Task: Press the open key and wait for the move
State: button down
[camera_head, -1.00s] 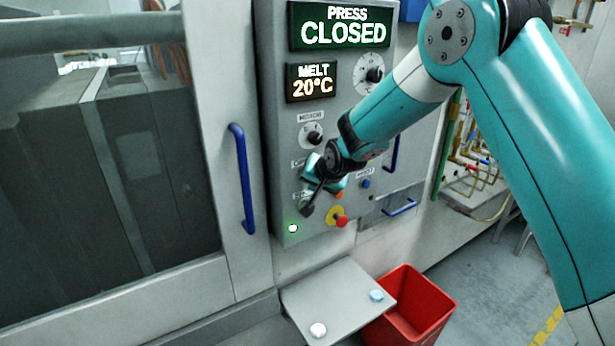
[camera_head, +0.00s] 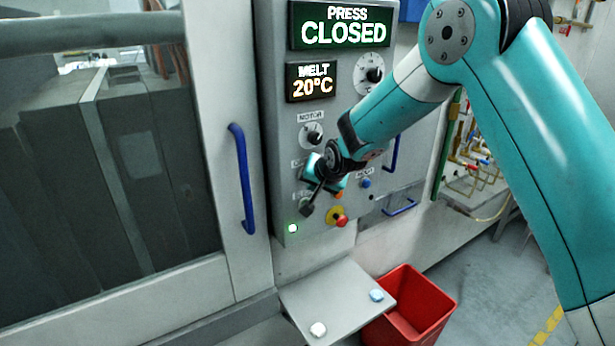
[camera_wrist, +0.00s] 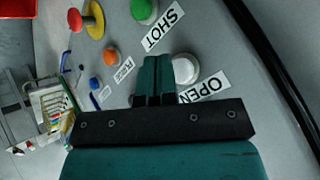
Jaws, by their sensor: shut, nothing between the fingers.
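The open key is a pale round button (camera_wrist: 185,68) beside the label "OPEN" (camera_wrist: 204,88) in the wrist view. My gripper (camera_wrist: 157,62) is shut and empty, with its fingertips just beside the button and partly covering its edge. I cannot tell whether they touch it. In the head view my gripper (camera_head: 307,210) is at the lower left of the control panel (camera_head: 278,120), and my wrist hides the open key there. The press display (camera_head: 342,26) reads "PRESS CLOSED".
Orange (camera_wrist: 110,56) and blue (camera_wrist: 94,82) buttons and a red mushroom button (camera_head: 341,221) are close by. A shelf (camera_head: 335,295) and a red bin (camera_head: 440,310) are below. A blue door handle (camera_head: 243,180) stands left.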

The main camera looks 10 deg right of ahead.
dwell(0.8)
jog(key=shift+w+a, duration=0.15)
jog(key=shift+w, duration=0.3)
